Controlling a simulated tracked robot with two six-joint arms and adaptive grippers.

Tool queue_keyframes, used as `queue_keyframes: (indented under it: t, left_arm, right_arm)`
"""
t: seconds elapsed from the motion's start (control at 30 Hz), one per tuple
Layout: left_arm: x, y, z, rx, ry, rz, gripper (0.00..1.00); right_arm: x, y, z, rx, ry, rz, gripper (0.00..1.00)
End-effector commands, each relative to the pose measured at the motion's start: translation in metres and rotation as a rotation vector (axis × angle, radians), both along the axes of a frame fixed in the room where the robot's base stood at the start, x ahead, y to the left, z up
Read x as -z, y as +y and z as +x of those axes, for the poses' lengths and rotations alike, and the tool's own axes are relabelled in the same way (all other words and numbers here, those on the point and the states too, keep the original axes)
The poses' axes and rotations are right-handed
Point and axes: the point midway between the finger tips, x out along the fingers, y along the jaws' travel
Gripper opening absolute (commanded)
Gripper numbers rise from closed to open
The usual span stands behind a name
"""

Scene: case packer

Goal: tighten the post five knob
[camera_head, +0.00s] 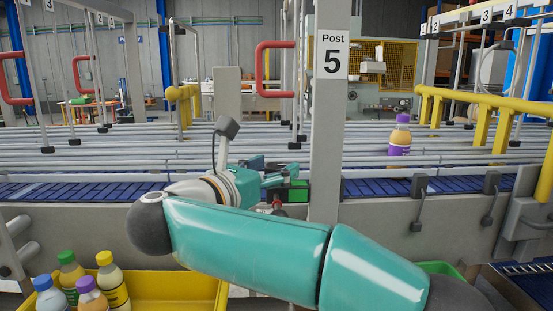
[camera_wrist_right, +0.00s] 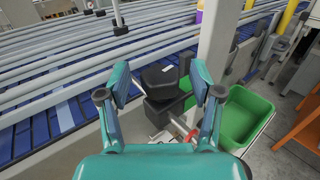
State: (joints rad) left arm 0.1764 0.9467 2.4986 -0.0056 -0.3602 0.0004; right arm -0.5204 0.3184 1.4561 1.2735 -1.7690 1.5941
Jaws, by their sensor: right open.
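Post 5 is a grey upright (camera_head: 326,120) with a "Post 5" sign (camera_head: 333,54) near its top. It also shows in the right wrist view (camera_wrist_right: 218,38). A black knob (camera_wrist_right: 161,80) with a pale mark on its top sits on a dark bracket left of the post. My right gripper (camera_head: 283,172) reaches to the left side of the post in the head view. In the right wrist view its open fingers (camera_wrist_right: 160,84) lie on either side of the knob, with gaps visible. In the head view the gripper hides most of the knob area. My left gripper is out of view.
Grey guide rails and a blue conveyor (camera_head: 80,190) run behind the post. A purple-capped bottle (camera_head: 400,138) stands on it, right of the post. A green bin (camera_wrist_right: 246,115) is right of the gripper. A yellow crate (camera_head: 175,290) with several bottles is at lower left.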

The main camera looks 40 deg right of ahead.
Motion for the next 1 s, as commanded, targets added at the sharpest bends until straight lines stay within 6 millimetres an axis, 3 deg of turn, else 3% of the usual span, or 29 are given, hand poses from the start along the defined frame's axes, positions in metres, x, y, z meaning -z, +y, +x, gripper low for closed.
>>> queue_keyframes:
  t: [0.43,0.8,1.0]
  left_arm:
    - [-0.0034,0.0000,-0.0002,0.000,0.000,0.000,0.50]
    - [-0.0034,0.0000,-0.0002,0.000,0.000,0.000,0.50]
    - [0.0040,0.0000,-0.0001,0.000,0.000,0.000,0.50]
  right_arm:
    - [0.0004,-0.0068,0.0055,-0.012,0.000,0.000,0.65]
    - [0.0002,-0.0064,0.0059,-0.013,0.000,0.000,0.05]
    - [0.0024,-0.0063,0.0065,0.014,-0.003,-0.001,0.04]
